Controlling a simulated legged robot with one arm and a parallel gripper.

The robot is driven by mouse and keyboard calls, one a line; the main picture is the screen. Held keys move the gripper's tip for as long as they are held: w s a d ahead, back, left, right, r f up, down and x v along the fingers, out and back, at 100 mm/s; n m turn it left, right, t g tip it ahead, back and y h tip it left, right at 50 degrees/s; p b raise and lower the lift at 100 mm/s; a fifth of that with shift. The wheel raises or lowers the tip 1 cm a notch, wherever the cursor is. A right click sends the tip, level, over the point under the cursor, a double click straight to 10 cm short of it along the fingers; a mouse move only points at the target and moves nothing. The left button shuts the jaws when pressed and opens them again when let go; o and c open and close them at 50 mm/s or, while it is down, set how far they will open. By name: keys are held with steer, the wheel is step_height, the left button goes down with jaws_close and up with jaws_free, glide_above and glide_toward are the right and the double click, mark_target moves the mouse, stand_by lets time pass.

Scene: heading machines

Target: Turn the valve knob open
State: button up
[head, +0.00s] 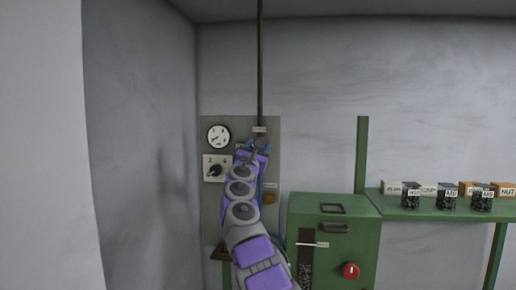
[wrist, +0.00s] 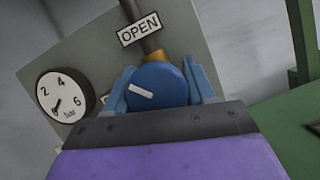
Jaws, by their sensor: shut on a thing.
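The valve knob (wrist: 158,86) is blue and round with a white pointer mark, in the middle of the wrist view. The mark slants from upper left to lower right. My gripper (wrist: 160,92) has one blue finger on each side of the knob and is shut on it. An OPEN label (wrist: 139,29) sits above the knob on the pipe. In the head view my gripper (head: 256,147) reaches the grey panel (head: 214,225) at the pipe's foot, and my arm hides most of the knob there.
A pressure gauge (head: 218,137) and a black rotary switch (head: 215,170) are on the panel left of my arm. A green cabinet (head: 345,215) with a red knob (head: 351,271) stands at right. A green shelf (head: 450,214) holds boxes and jars. A wall (head: 140,150) is at left.

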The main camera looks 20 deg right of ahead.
steer(key=shift+f+m+g, duration=0.15)
steer(key=shift+m+g, duration=0.25)
steer(key=shift+m, duration=0.3)
steer(key=o, duration=0.9)
steer(key=shift+w, duration=0.1)
steer(key=shift+o, duration=0.2)
